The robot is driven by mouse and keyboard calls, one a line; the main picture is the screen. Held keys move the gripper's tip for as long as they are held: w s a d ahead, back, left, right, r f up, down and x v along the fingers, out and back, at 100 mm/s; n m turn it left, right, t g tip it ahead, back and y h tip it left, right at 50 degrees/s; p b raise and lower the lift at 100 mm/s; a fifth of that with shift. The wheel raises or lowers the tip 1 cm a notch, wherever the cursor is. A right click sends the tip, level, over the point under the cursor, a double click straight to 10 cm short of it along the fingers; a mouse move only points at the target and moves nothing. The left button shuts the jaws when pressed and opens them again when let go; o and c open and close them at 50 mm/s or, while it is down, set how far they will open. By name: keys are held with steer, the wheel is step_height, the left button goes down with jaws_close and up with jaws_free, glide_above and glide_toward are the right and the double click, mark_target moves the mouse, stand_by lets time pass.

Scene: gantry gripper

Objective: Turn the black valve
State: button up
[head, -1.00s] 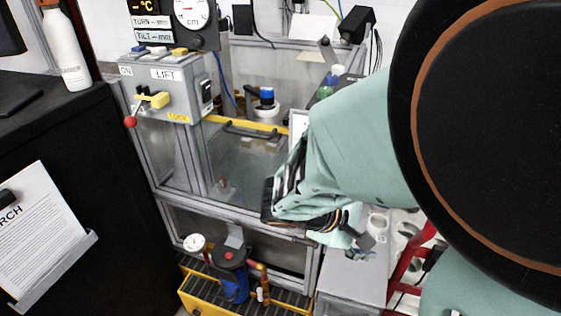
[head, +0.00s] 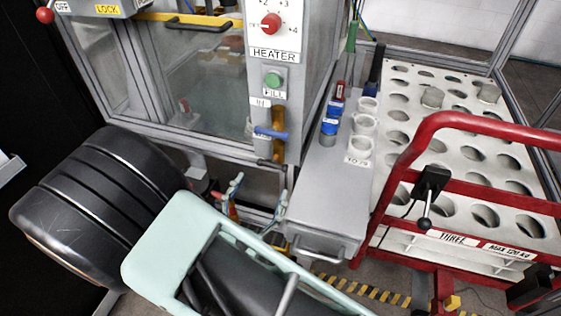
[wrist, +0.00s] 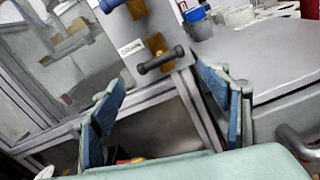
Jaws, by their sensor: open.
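The black valve (wrist: 160,60) is a small dark bar handle on the grey panel, just beyond my fingertips in the wrist view. In the head view, a dark handle (head: 270,163) shows low on the panel, below a blue-handled valve (head: 270,132). My gripper (head: 259,190) is open and empty, below and in front of the panel. In the wrist view, its two blue-padded fingers (wrist: 160,82) stand wide apart, with the black handle above the gap between them. I see no contact with the handle.
A grey bench (head: 320,205) with blue-capped bottles (head: 330,126) and cups stands right of the panel. A red-railed cart (head: 480,122) with a holed white top is farther right. The glass-fronted cabinet (head: 190,85) lies left of the panel.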

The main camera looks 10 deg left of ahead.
mark_target(274, 160)
steer(key=w, duration=0.3)
steer(key=w+b, duration=0.1)
steer(key=w, duration=0.2)
steer(key=w+d+b, duration=0.1)
steer(key=w, duration=0.2)
steer(key=shift+w, duration=0.35)
steer(key=shift+r, duration=0.1)
steer(key=c, duration=0.9)
